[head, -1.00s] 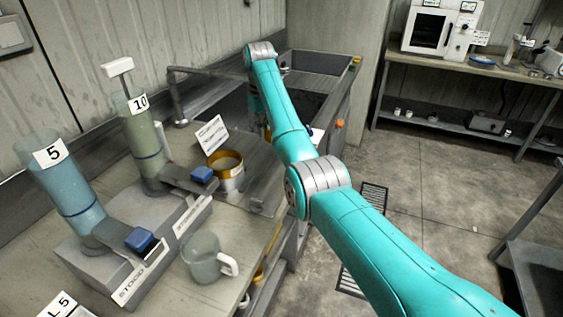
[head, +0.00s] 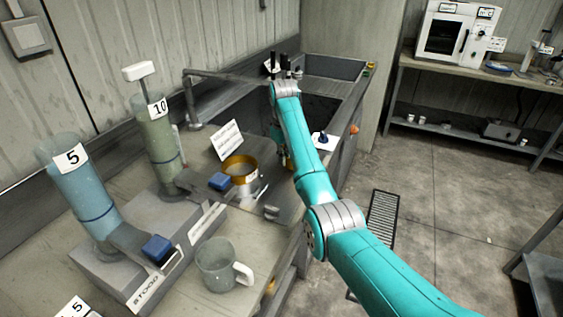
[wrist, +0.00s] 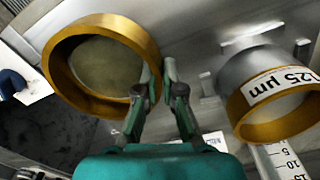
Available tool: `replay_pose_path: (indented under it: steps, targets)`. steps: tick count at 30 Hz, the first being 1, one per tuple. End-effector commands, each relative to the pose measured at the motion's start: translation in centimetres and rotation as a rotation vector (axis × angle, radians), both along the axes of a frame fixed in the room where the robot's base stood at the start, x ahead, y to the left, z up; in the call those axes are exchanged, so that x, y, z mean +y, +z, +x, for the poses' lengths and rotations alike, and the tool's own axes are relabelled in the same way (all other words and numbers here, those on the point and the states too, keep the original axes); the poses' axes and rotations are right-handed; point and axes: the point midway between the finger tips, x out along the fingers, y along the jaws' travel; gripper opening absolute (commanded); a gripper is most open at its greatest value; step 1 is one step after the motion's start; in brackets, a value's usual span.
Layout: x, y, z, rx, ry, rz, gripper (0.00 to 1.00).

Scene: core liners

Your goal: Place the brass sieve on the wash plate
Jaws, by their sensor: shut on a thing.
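My gripper (wrist: 163,72) is shut on the near rim of a brass sieve (wrist: 62,78), a wide brass ring with a dull mesh, in the wrist view. In the head view only a sliver of brass (head: 289,163) shows beside my arm, and my gripper is hidden there. A second brass-rimmed sieve (wrist: 270,128), with a label ending in "25 µm", is to the right of the gripper, apart from it. It stands on the grey bench in the head view (head: 240,181). I cannot single out the wash plate with certainty.
A sink (head: 240,112) lies behind. A white sign (head: 226,139) stands by the second sieve. Two tall cylinders, blue (head: 78,190) and green (head: 158,140), stand on a grey block at left. A mug (head: 217,266) is in front.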

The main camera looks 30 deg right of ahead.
Motion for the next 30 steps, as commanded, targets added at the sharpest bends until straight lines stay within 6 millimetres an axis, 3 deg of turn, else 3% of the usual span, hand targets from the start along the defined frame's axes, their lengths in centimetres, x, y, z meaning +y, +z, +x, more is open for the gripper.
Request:
replay_pose_path:
  steps: [4,15,19,30]
  targets:
    - [-0.5,-1.9,-0.3,0.000,-0.001,0.000,0.00]
    - [-0.5,-2.3,-0.3,0.000,-0.001,0.000,0.00]
    - [-0.5,-2.3,-0.3,0.000,-0.001,0.000,0.31]
    - [-0.5,-1.9,-0.3,-0.001,-0.001,-0.001,0.31]
